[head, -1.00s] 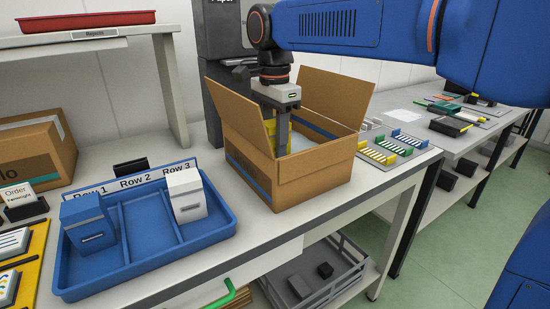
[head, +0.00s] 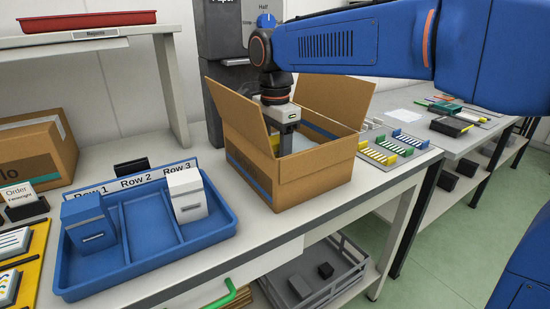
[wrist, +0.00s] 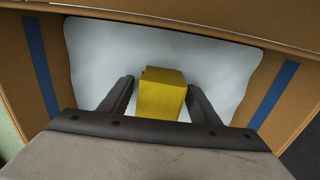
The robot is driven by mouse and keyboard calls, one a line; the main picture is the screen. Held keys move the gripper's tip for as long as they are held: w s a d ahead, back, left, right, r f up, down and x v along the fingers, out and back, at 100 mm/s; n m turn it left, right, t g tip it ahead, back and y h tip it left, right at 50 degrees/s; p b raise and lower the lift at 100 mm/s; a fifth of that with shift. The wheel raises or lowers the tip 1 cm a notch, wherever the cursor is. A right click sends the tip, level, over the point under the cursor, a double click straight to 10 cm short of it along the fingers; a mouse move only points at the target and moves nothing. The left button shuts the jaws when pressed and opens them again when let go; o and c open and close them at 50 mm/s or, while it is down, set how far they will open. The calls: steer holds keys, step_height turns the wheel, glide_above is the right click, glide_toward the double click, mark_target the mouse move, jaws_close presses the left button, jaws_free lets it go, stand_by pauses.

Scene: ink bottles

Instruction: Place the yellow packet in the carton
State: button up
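The brown carton (head: 315,172) stands on the bench with its flaps up. A pale lining (wrist: 100,50) covers its floor in the wrist view. The yellow packet (wrist: 162,97) is inside the carton, between my two fingers. A small yellow bit of it (head: 275,141) shows past the carton rim in the head view. My gripper (wrist: 160,88) reaches down into the carton. Its fingers are apart on either side of the packet, with a narrow gap at the left; contact at the right is unclear. The packet's underside is hidden.
A blue tray (head: 150,255) with row labels stands left of the carton, holding a blue box (head: 88,232) and a white box (head: 186,195). A grey dispenser (head: 222,50) stands behind. Colored racks (head: 380,152) lie to the right. The carton's raised flaps surround my gripper.

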step_height(320, 180, up, 12)
steer(key=shift+f, duration=0.1)
steer(key=shift+r, duration=0.25)
stand_by(0.4)
